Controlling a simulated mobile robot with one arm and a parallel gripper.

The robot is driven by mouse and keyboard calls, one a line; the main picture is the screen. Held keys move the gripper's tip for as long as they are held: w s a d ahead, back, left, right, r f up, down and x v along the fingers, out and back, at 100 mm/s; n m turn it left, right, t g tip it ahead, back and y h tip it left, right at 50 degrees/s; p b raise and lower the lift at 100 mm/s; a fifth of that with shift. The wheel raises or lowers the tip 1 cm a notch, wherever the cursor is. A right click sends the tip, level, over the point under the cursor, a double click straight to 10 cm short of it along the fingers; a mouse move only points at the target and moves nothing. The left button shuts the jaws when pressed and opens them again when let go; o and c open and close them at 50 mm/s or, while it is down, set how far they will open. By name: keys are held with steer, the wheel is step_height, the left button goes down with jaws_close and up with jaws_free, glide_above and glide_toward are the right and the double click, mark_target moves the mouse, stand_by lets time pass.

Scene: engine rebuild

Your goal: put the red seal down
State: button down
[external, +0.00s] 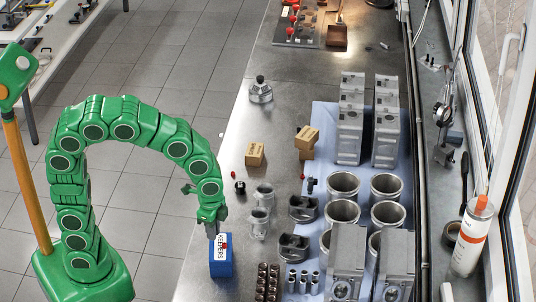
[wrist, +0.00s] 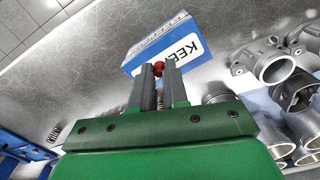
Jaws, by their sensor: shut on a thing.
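The red seal (wrist: 159,66) is a small red piece between my fingertips in the wrist view. My gripper (wrist: 159,72) is shut on it. In the external view my gripper (external: 213,232) points down at a blue box (external: 221,268) with a white label reading "KEEPERS". The red seal (external: 224,245) shows there as a red spot in front of the box's label. The box also shows just beyond the fingertips in the wrist view (wrist: 145,58). I cannot tell whether the seal touches the box.
Small metal parts (external: 267,280) stand close right of the box. Pistons (external: 293,247), ring-shaped cylinders (external: 341,213) and grey blocks (external: 349,140) crowd the right side. Cardboard boxes (external: 255,154) stand farther back. Bare metal bench (external: 226,171) lies along the left edge.

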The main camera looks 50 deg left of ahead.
steer(key=shift+w+d+f, duration=0.15)
steer(key=shift+w+f, duration=0.1)
steer(key=shift+f, duration=1.5)
steer(key=shift+f, duration=0.15)
steer(key=c, duration=1.1)
jaws_free()
step_height(320, 180, up, 11)
steer(key=shift+f, duration=0.2)
steer(key=s+a+r+n, duration=0.1)
steer(key=s+a+n, duration=0.25)
steer(key=a, duration=0.45)
steer(key=s+a+n, duration=0.3)
steer(key=s+a, duration=0.1)
steer(key=a, duration=0.4)
steer(key=s+a+f+n, duration=0.1)
steer(key=s+a, duration=0.2)
steer(key=s+a+n+g, duration=0.1)
steer(key=s+a+n, duration=0.1)
steer(key=s, duration=0.2)
steer(key=s+a+f+n, duration=0.1)
steer(key=s+a+n, duration=0.1)
steer(key=s+a, duration=0.1)
steer(key=shift+s+a+f+g, duration=0.3)
steer(key=shift+s+f+g, duration=0.05)
steer(key=shift+s+g, duration=0.05)
